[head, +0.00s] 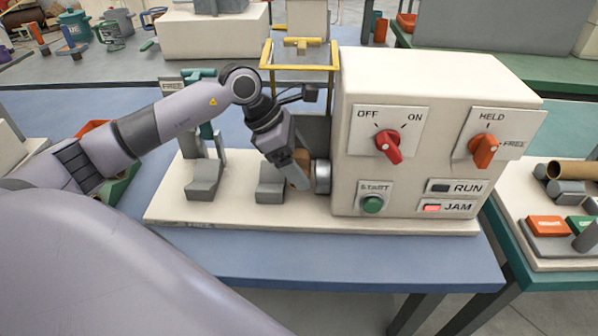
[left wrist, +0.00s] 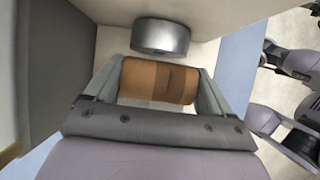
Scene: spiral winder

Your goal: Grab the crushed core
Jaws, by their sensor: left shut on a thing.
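The crushed core is a short brown cardboard tube (left wrist: 160,81) with a dark crease on its right half in the left wrist view. My left gripper (left wrist: 157,88) is shut on it, one finger at each end. In the head view the left gripper (head: 301,172) is beside the winder's metal chuck (head: 322,176), and only a small brown patch of the core (head: 298,176) shows. In the left wrist view the chuck (left wrist: 160,37) is just beyond the core, with a narrow gap as seen from there.
The white winder box (head: 434,75) stands right of the gripper, with a red OFF/ON knob (head: 388,143), an orange HELD/FREE knob (head: 484,150) and a lit JAM lamp (head: 432,208). Grey supports (head: 204,180) stand on the base at left. A rack with tubes (head: 570,171) is at right.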

